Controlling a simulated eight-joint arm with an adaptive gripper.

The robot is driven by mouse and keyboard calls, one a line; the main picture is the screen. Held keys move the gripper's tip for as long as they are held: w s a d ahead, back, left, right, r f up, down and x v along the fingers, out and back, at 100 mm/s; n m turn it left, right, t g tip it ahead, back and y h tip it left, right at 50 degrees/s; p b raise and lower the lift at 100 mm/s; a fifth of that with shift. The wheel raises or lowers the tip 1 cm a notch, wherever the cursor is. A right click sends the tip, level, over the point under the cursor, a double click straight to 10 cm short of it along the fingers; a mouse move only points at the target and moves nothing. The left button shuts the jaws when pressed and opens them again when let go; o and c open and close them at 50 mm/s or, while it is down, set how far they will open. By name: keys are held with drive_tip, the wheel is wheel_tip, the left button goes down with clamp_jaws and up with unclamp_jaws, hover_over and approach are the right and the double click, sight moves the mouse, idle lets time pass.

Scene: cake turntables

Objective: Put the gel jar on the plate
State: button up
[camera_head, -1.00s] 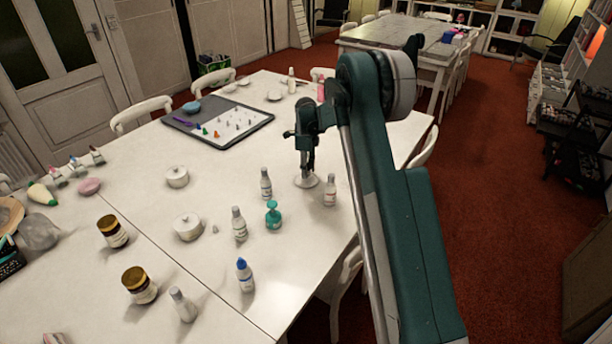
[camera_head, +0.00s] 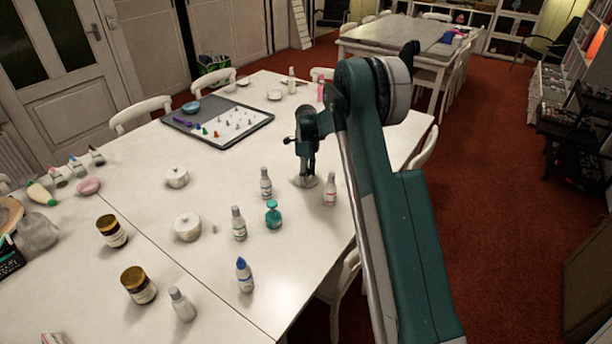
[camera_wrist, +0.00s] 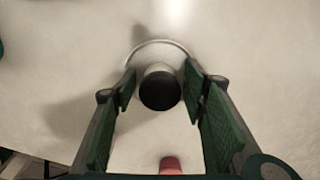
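A small round thing with a black top and a pale body (camera_wrist: 160,68) lies between my fingers in the wrist view; I take it for the gel jar, but no label shows. Behind it is a pale round rim, apparently the plate (camera_wrist: 160,42), which also shows as a small white disc in the head view (camera_head: 303,183). Whether the jar touches the plate is hidden. My gripper (camera_head: 307,176) points down over this disc. In the wrist view its green-padded fingers (camera_wrist: 163,108) are apart, one on each side of the black top, with narrow gaps.
A grey tray (camera_head: 218,124) lies behind.

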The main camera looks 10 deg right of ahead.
drive_tip(key=shift+r, duration=0.15)
wheel_tip(320, 180, up, 12)
drive_tip(key=p, duration=0.1)
drive_tip(key=shift+p, duration=0.4)
idle(0.3)
idle(0.6)
drive_tip(key=s+d+r+n+t, duration=0.15)
drive_tip(key=s+r+n, duration=0.45)
drive_tip(key=s+r, duration=0.75)
drive_tip(key=s+r+n+t, duration=0.2)
drive_tip(key=s+r+n, duration=0.3)
drive_tip(key=s+r, duration=0.85)
drive_tip(key=s+n+t, duration=0.2)
drive_tip(key=s+n, duration=0.4)
drive_tip(key=s, duration=1.1)
drive_tip(key=s+f+n+t, duration=0.1)
drive_tip(key=s+f+n, duration=0.2)
drive_tip(key=s, duration=0.5)
drive_tip(key=s+f+n, duration=0.3)
drive_tip(key=s, duration=0.5)
drive_tip(key=shift+d+t, duration=0.35)
